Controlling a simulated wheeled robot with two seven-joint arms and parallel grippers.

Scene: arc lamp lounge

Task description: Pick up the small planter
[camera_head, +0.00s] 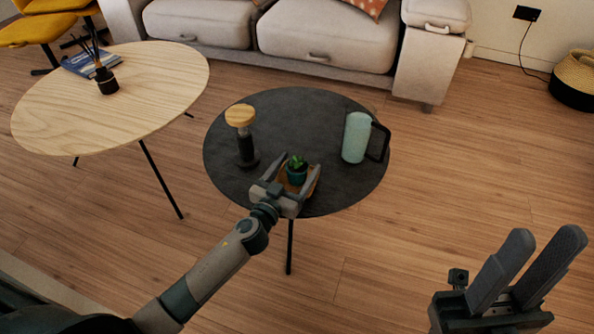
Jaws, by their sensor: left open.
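My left gripper (296,172) is open, with one finger on each side of the planter. Whether the fingers touch the pot cannot be told. My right gripper (536,254) is at the lower right, over the floor, away from the table, its two fingers apart and nothing between them.
A dark grinder-like item with a wooden top (240,117) stands left of the planter. A mint pitcher with a black handle (356,137) stands to the right. A light wooden table (150,85) is at the left, a sofa (328,36) behind.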

